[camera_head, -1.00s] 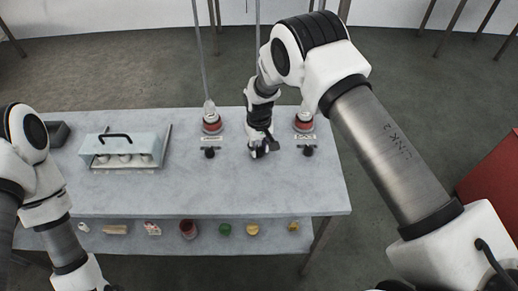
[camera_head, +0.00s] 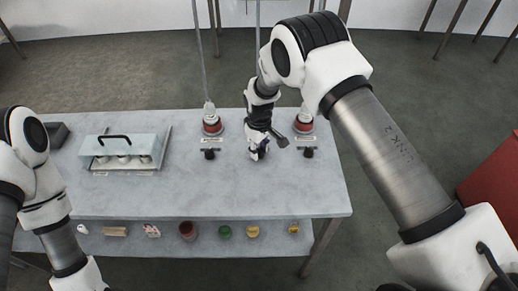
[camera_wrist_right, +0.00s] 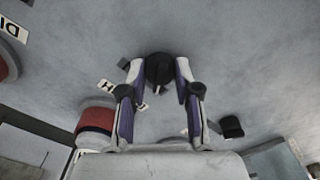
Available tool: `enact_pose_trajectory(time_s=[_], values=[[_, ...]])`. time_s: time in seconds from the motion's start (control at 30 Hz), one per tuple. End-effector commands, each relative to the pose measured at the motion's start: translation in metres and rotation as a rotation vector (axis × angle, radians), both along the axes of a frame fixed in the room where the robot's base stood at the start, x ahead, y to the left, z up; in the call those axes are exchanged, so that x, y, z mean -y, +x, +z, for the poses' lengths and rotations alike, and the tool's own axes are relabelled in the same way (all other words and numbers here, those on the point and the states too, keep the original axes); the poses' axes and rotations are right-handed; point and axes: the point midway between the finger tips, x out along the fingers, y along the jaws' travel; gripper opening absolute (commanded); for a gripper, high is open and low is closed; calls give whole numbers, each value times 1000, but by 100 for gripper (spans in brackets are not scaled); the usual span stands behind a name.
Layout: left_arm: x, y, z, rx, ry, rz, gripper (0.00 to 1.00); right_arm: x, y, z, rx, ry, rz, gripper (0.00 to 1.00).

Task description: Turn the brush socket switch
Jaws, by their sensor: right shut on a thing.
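My right gripper (camera_head: 260,153) is over the grey tabletop, between two other black knobs. In the right wrist view my right gripper (camera_wrist_right: 160,85) has its two purple-sided fingers closed on the sides of a round black switch knob (camera_wrist_right: 160,68) with a small white mark. The gripper and wrist hide that knob in the head view. A left black knob (camera_head: 210,154) and a right black knob (camera_head: 308,153) stand apart from the gripper, each in front of a red-and-white socket fitting. The knob labels are too small or cut off to read fully. My left gripper is out of view.
A left red fitting (camera_head: 212,126) and a right red fitting (camera_head: 304,125) stand behind the knobs, with hoses rising. A pale handled rack (camera_head: 122,146) and a dark box (camera_head: 56,133) are at left. A lower shelf (camera_head: 270,243) holds several small items. The front tabletop is clear.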

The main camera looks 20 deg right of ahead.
Motion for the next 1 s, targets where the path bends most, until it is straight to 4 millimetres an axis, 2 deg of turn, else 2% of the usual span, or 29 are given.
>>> enact_pose_trajectory(time_s=[0.03,0.07,0.1,0.13,0.43,0.53,0.67,0.9,1.0], values=[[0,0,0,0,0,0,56,0,-1,-1,-2,-1,2,0],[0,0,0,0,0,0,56,0,-1,-1,-2,-1,1,35],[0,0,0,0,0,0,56,0,-1,-1,-2,-1,1,50],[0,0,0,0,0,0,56,0,-1,-1,-1,0,1,57],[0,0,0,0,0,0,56,0,0,1,0,0,0,57],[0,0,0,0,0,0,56,0,1,9,1,0,0,57],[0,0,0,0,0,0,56,0,1,36,4,0,0,57],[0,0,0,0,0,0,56,0,1,96,3,-1,0,57],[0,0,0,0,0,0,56,0,0,111,1,0,0,57]])
